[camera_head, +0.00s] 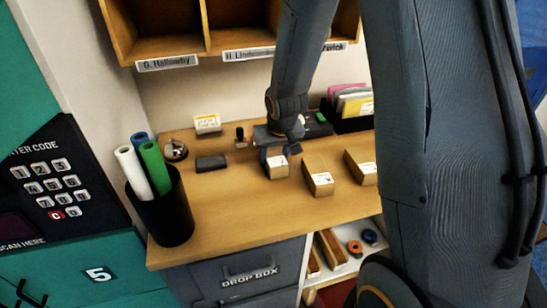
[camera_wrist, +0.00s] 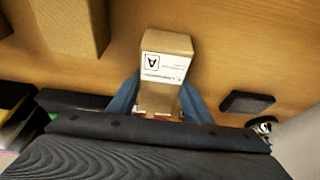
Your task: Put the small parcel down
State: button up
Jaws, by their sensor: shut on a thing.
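The small parcel (camera_wrist: 165,66) is a brown carton with a white label marked A in the wrist view. My gripper (camera_wrist: 160,105) is shut on it, one finger at each side. In the head view the parcel (camera_head: 274,168) is at the left end of a row of cartons, and my gripper (camera_head: 272,150) is above and behind it. The parcel is over the wooden counter (camera_head: 225,205). I cannot tell whether its underside touches the wood. Part of the parcel is hidden by the gripper.
Two other cartons, a middle one (camera_head: 318,175) and a right one (camera_head: 361,167), stand to the right. A dark box (camera_head: 211,163), a bell (camera_head: 174,150) and a black cup (camera_head: 165,210) with rolled tubes are left. The counter's front left is bare.

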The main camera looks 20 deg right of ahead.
jog(key=shift+f, duration=0.1)
jog(key=o, duration=0.8)
jog(key=shift+c, duration=0.2)
jog(key=o, duration=0.4)
jog(key=shift+o, duration=0.2)
